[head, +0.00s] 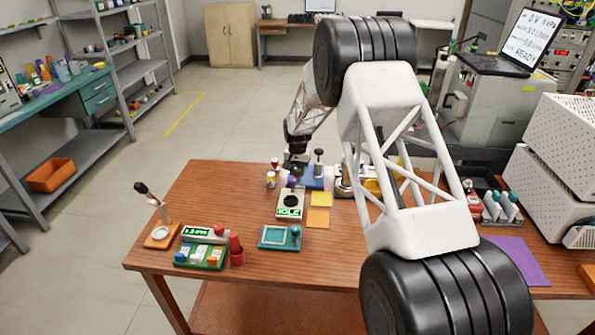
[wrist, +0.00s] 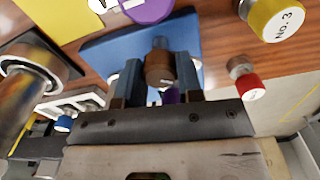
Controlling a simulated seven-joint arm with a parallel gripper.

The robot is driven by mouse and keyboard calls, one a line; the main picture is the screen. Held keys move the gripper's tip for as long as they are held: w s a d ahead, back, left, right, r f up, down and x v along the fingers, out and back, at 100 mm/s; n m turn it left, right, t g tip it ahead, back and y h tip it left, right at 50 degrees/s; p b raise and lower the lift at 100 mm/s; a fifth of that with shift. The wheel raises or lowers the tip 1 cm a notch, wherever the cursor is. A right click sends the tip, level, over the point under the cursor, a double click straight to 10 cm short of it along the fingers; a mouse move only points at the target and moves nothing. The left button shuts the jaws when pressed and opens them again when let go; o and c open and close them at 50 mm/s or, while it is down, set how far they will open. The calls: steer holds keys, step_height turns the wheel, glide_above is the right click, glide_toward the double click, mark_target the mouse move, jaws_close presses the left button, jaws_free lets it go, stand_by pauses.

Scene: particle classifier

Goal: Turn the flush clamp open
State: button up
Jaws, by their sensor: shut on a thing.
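The flush clamp seems to be the fitting with a dark brown round knob (wrist: 158,68) on a blue base (wrist: 100,50); no label shows on it. In the wrist view my gripper (wrist: 157,80) has one finger on each side of the knob and is shut on it. The fingers stand over the blue base. A small purple part shows between the fingers, below the knob. In the head view my gripper (head: 296,160) is low at the back of the table, beside the blue base (head: 318,183). The clamp's lower part is hidden.
A yellow-capped vial marked No.3 (wrist: 277,18) and a red-capped vial (wrist: 248,86) lie right of the fingers. A purple cap (wrist: 148,10) is above. A metal cylinder (wrist: 28,80) stands left. A display box reading HOLE (head: 290,204) stands in front.

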mark_target(297, 170)
steer(key=n, duration=0.6)
steer(key=shift+n, duration=0.4)
steer(key=shift+r, duration=0.1)
steer(key=o, duration=0.6)
steer(key=shift+o, duration=0.2)
steer(key=shift+r, duration=3.9)
